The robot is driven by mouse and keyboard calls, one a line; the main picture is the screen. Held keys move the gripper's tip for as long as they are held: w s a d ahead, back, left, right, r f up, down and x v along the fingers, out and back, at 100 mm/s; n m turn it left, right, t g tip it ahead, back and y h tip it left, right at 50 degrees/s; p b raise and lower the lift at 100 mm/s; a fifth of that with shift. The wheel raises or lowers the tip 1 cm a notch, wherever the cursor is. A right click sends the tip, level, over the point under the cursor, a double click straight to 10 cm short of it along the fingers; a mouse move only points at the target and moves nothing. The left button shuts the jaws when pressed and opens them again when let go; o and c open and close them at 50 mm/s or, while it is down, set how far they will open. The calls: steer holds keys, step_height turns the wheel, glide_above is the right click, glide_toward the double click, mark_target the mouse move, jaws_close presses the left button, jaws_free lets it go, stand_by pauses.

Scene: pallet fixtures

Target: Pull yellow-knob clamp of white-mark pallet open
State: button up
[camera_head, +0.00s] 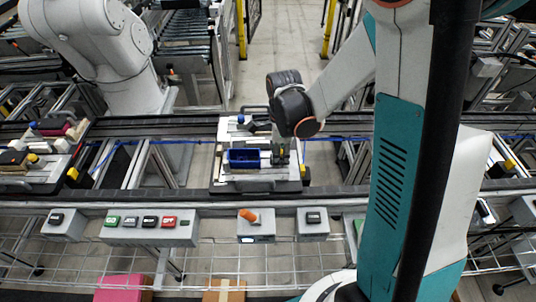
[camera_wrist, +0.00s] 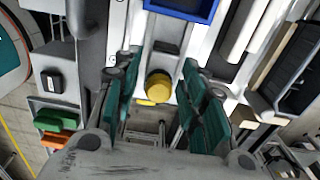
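The yellow knob (camera_wrist: 158,87) shows in the wrist view, below a blue bin (camera_wrist: 185,8). My gripper (camera_wrist: 161,66) is open, with its green-padded fingers on either side of the knob and a gap visible on both sides. In the head view my gripper (camera_head: 281,155) points down over the right part of the middle pallet (camera_head: 235,186). That pallet carries the blue bin (camera_head: 243,156) and white blocks. The knob is hidden behind my gripper there, and I cannot make out a white mark for certain.
Another pallet (camera_head: 40,178) with a yellow knob (camera_head: 33,158) stands at the far left of the conveyor. A large white robot arm (camera_head: 95,40) stands behind the conveyor.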

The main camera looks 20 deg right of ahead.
stand_by(0.4)
steer(key=shift+r+p, duration=2.7)
steer(key=shift+r, duration=1.25)
steer(key=shift+s+r, duration=0.1)
steer(key=shift+r, duration=0.15)
steer(key=s+a+r+n+t+b, duration=0.1)
steer(key=s+r+n+t+b, duration=0.2)
steer(key=s+n, duration=0.4)
steer(key=s+a+r+n+t+b, duration=0.1)
steer(key=s+r+n+t+b, duration=0.3)
steer(key=n, duration=1)
steer(key=shift+s+a+r+b, duration=0.35)
steer(key=shift+s+b, duration=0.85)
steer(key=shift+s, duration=0.2)
